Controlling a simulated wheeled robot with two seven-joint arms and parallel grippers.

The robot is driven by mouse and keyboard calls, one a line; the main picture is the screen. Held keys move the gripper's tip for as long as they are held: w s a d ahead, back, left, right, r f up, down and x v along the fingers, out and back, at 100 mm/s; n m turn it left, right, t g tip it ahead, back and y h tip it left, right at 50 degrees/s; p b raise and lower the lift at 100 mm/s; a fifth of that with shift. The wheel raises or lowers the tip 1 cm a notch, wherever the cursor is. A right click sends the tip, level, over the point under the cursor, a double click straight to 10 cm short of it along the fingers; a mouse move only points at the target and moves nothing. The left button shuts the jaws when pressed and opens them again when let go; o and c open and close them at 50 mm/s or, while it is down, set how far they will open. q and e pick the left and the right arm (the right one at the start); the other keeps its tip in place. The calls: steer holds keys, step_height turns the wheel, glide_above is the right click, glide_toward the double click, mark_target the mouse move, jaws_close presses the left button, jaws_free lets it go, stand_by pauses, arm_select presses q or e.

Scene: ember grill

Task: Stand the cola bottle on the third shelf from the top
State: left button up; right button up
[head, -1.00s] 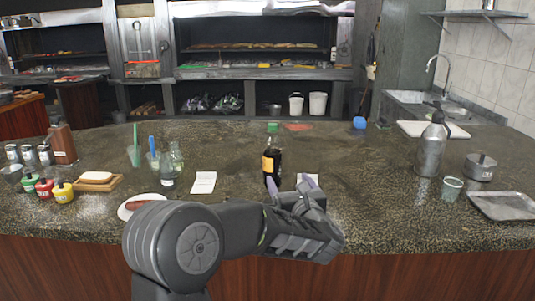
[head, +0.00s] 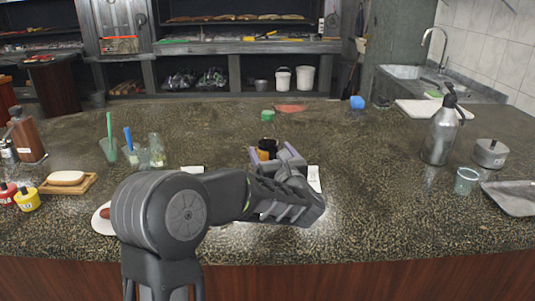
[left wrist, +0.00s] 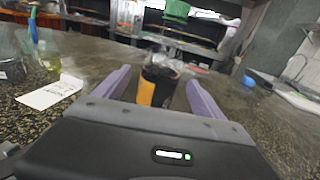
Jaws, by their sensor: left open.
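The cola bottle (head: 267,147), dark with an orange label, stands on the stone counter; my left gripper hides its lower part in the head view. In the left wrist view the bottle (left wrist: 158,88) shows between the two purple fingers, near their tips. My left gripper (head: 272,154) is open, with a finger on each side of the bottle; I cannot tell whether either touches it. The dark shelf unit (head: 240,47) stands against the back wall, with food on an upper shelf and white buckets on a lower one. My right gripper is not in view.
Glasses (head: 150,152) with coloured sticks stand to the left, near a soap-like block on a wooden tray (head: 85,187). A steel siphon bottle (head: 440,135), a lidded pot (head: 490,152) and a glass (head: 466,180) stand to the right. The counter between is mostly clear.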

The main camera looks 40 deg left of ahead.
arm_select(q)
steer(key=shift+w+a, duration=0.4)
steer(key=shift+a, duration=0.1)
steer(key=shift+w+a+r+p, duration=0.1)
steer(key=shift+w+a+p, duration=0.1)
steer(key=shift+p, duration=0.1)
steer(key=p+x, duration=0.1)
steer(key=x, duration=0.3)
steer(key=shift+w+a+p, duration=0.15)
steer(key=shift+a+p, duration=0.1)
steer(key=shift+p, duration=0.1)
steer(key=shift+c, duration=0.2)
steer(key=shift+r, duration=0.1)
jaws_close()
stand_by(0.3)
